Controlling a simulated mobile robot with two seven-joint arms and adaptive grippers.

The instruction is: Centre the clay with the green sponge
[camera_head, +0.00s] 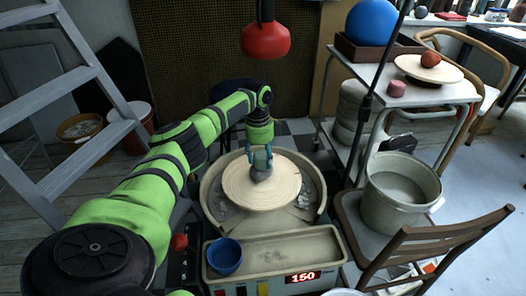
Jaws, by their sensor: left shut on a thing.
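The grey clay (261,173) is a small lump at the middle of the round pale wheel head (285,190). My left gripper (259,154) comes down from above over the clay, with its teal fingers on either side of a small greenish-grey piece. This piece looks like the green sponge (260,158), and the gripper is shut on it. The sponge is right at the top of the clay; whether it presses on it is too small to tell. My right gripper is not in view.
A blue bowl (224,256) stands at the left end of the wheel's front tray (290,250). A red lamp (265,38) hangs above. To the right are a wooden chair (440,240), a large pale bucket (400,190) and a trolley (440,92). A ladder (75,80) leans at left.

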